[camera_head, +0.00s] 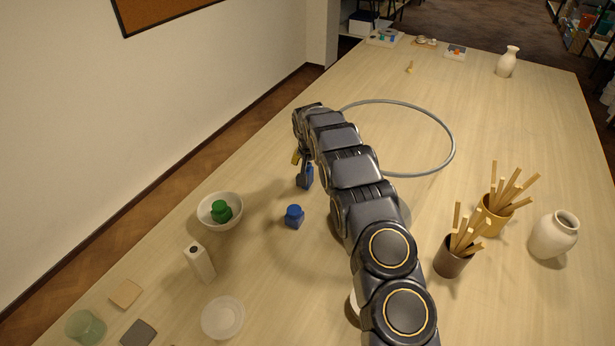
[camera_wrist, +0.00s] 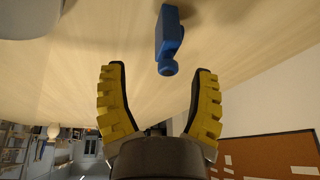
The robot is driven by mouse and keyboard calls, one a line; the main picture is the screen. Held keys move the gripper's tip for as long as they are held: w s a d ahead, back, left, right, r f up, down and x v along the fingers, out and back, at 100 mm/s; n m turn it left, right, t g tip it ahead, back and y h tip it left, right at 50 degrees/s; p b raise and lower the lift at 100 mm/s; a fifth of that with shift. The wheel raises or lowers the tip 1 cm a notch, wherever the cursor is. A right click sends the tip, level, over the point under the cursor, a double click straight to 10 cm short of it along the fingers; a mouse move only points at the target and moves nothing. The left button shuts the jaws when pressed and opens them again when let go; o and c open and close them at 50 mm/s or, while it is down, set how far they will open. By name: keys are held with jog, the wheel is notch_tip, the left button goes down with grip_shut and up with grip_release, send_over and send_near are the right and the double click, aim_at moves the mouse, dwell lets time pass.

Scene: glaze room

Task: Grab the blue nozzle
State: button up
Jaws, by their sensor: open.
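The blue nozzle (camera_head: 307,178) stands on the table close below my gripper in the head view. In the wrist view the nozzle (camera_wrist: 167,42) shows as a blue block with a rounded end, beyond the fingertips and roughly centred between them. My gripper (camera_wrist: 158,72) has yellow ribbed fingers with dark inner pads, spread wide with nothing between them. In the head view only a bit of yellow finger of my gripper (camera_head: 296,158) shows; the arm hides the rest. The nozzle and fingers look apart.
A small blue jar (camera_head: 294,215) stands in front of the nozzle. A white bowl (camera_head: 205,222) holding a green jar (camera_head: 221,211) is to the left. A grey hoop (camera_head: 450,150) lies behind my arm. Two stick-filled cups (camera_head: 450,263) (camera_head: 492,215) and a vase (camera_head: 553,235) stand right.

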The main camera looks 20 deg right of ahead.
aim_at(308, 167)
jog(key=shift+w+a+x, duration=0.1)
jog(key=shift+a+x, duration=0.05)
jog(key=shift+x, duration=1.15)
jog(key=shift+w+a+x, duration=0.15)
jog(key=shift+x, duration=1.15)
grip_shut()
